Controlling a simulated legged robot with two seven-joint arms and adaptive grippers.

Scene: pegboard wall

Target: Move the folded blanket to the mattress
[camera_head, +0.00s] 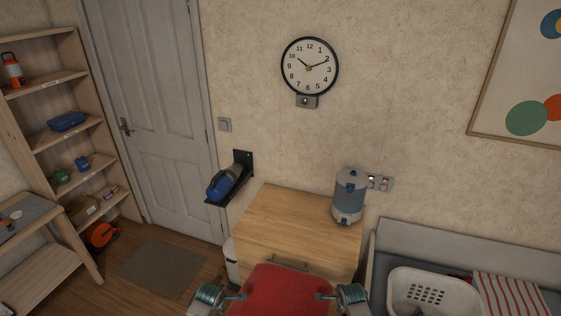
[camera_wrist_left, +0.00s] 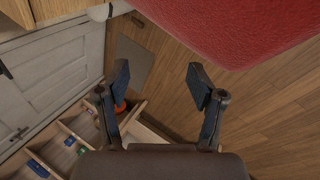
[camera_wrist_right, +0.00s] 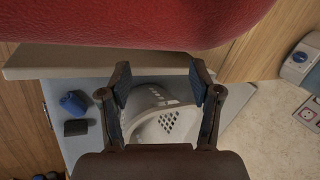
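The folded blanket (camera_head: 280,291) is a red, thick bundle at the bottom middle of the head view, in front of the wooden dresser. It fills the upper right of the left wrist view (camera_wrist_left: 245,25) and the top of the right wrist view (camera_wrist_right: 130,22). My left gripper (camera_wrist_left: 160,75) is open at its left side, and my right gripper (camera_wrist_right: 160,75) is open at its right side. In the head view the fingertips meet or nearly meet its sides; no finger visibly closes on it. What supports it is hidden. The grey mattress (camera_head: 382,268) lies at the lower right.
A white laundry basket (camera_head: 432,290) and a red-striped cloth (camera_head: 505,292) lie on the mattress. The dresser (camera_head: 300,222) bears a blue-and-white dispenser (camera_head: 349,197). Shelves (camera_head: 70,133) stand at left.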

